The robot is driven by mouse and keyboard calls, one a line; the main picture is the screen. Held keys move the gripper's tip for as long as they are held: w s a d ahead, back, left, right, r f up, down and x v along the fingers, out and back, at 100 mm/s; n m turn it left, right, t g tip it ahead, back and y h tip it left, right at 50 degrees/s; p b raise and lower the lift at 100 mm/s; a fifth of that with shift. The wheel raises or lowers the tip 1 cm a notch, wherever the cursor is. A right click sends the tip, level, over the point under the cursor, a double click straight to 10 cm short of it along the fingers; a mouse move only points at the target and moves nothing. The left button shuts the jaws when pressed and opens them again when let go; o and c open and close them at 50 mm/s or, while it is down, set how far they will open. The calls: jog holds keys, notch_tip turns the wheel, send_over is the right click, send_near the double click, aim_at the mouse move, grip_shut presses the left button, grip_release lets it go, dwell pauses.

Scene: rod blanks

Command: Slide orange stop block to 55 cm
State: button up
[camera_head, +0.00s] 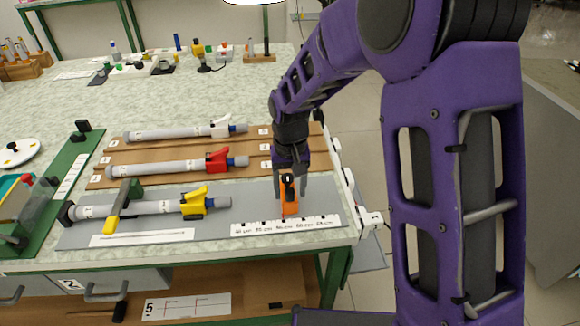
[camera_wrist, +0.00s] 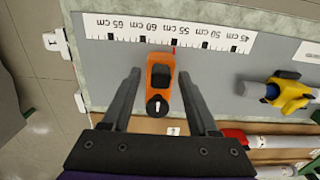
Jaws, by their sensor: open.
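The orange stop block (camera_head: 290,207) lies on the grey board behind the white centimetre scale (camera_head: 285,226). In the wrist view the block (camera_wrist: 159,72) has a black knob and a black top part. A thin red pointer (camera_wrist: 175,47) at its scale edge appears level with the 55 cm mark; the exact fit is hard to tell. My gripper (camera_head: 287,186) is open, pointing down over the block. In the wrist view my gripper's fingers (camera_wrist: 160,75) stand either side of the block, with a visible gap on each side.
A grey rod with a yellow clamp (camera_head: 193,202) lies left of the block on the same board. Rods with a red clamp (camera_head: 217,160) and a white clamp (camera_head: 220,127) lie behind. A green-and-yellow lever (camera_head: 122,205) crosses the front rod. Grey board is bare beside the block.

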notch_tip(320, 180, up, 17)
jog(key=p, duration=0.2)
jog(key=shift+p, duration=0.35)
